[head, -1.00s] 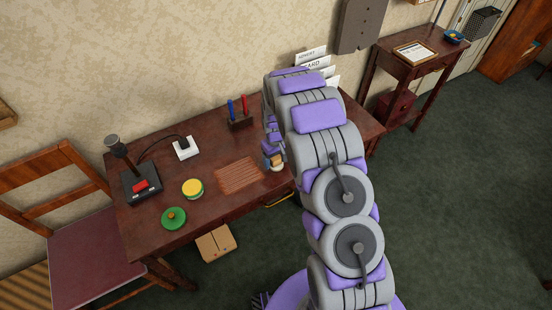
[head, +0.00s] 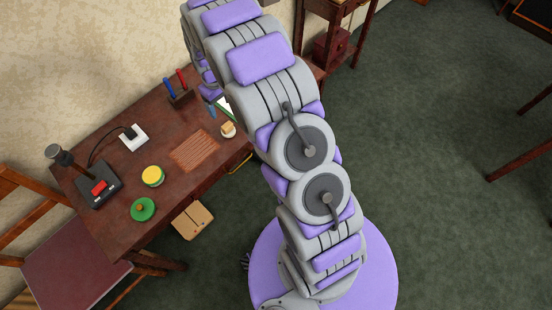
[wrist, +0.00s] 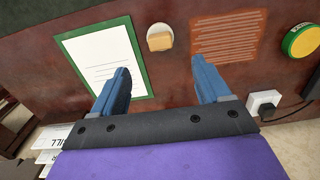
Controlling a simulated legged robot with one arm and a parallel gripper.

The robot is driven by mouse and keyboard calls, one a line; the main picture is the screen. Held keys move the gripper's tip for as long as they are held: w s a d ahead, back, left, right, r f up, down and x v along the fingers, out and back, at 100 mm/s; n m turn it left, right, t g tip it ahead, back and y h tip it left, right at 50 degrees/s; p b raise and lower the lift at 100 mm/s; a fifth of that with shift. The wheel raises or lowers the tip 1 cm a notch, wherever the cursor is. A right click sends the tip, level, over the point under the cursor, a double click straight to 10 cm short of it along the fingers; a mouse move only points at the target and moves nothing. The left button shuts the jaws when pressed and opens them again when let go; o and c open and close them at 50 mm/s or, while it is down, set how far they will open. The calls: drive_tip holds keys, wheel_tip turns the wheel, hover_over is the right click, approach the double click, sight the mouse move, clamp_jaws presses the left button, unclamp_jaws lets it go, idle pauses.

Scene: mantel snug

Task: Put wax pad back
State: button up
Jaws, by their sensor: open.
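Which item is the wax pad is not certain. A small round cream dish with a tan block (head: 228,130) stands on the dark wooden desk (head: 120,225); it also shows in the wrist view (wrist: 159,38). A round yellow-topped tin with a green side (head: 152,176) stands farther left, and a green knobbed disc (head: 143,209) lies near it. My gripper (wrist: 160,82) is open and empty above the desk, with two blue fingers apart. The dish is beyond the fingertips in the wrist view. My arm hides most of my gripper in the head view.
A reddish slatted mat (wrist: 228,38) lies beside the dish, and a green-bordered sheet (wrist: 100,60) on its other side. A white socket block (head: 133,137), a rack with red and blue sticks (head: 178,88) and a black red-buttoned device (head: 98,186) stand on the desk.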

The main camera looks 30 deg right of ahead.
drive_tip(key=s+r+m, duration=0.2)
drive_tip(key=s+r, duration=1.3)
drive_tip(key=s, duration=0.1)
drive_tip(key=s+r, duration=0.3)
drive_tip(key=s, duration=0.9)
drive_tip(key=s+r+m+g, duration=0.1)
drive_tip(key=s+r, duration=0.1)
drive_tip(key=s, duration=1.1)
drive_tip(key=shift+s+r+g, duration=0.25)
drive_tip(key=shift+r+g, duration=0.05)
drive_tip(key=shift+r, duration=0.1)
drive_tip(key=shift+a, duration=0.1)
